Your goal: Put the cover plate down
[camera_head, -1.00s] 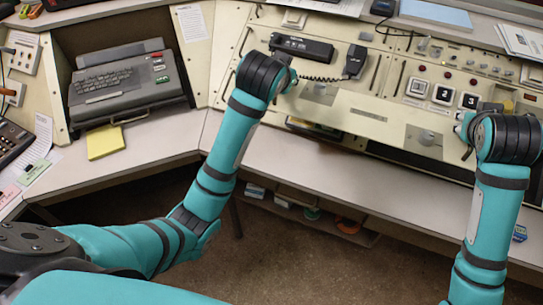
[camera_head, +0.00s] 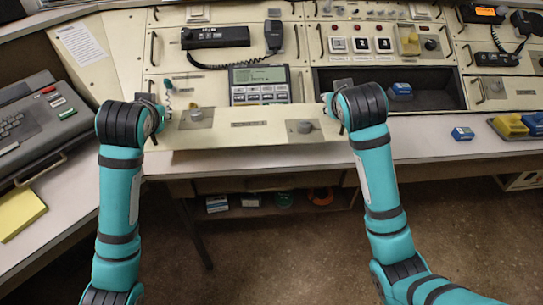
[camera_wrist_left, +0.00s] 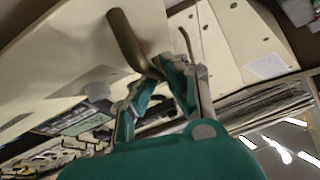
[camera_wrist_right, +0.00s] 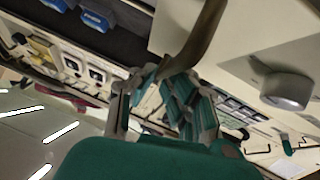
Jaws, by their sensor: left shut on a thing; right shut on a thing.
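The cover plate (camera_head: 248,140) is a long cream panel with a label and two round grey knobs. It spans the two grippers in front of the console, over the desk strip. I cannot tell whether its lower edge touches the desk. My left gripper (camera_head: 158,113) is shut on the handle at its left end; this handle (camera_wrist_left: 122,38) shows in the left wrist view. My right gripper (camera_head: 330,106) is shut on the handle at its right end; that handle (camera_wrist_right: 205,35) shows in the right wrist view. The fingertips are partly hidden in the head view.
Behind the plate, the console has a keypad unit with display (camera_head: 260,84) and a dark open bay (camera_head: 440,90) holding a blue-white block (camera_head: 400,90). A typewriter-like terminal (camera_head: 35,125) stands left. Desk right of the plate is mostly clear, with a small blue block (camera_head: 463,134) and yellow blocks (camera_head: 510,126).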

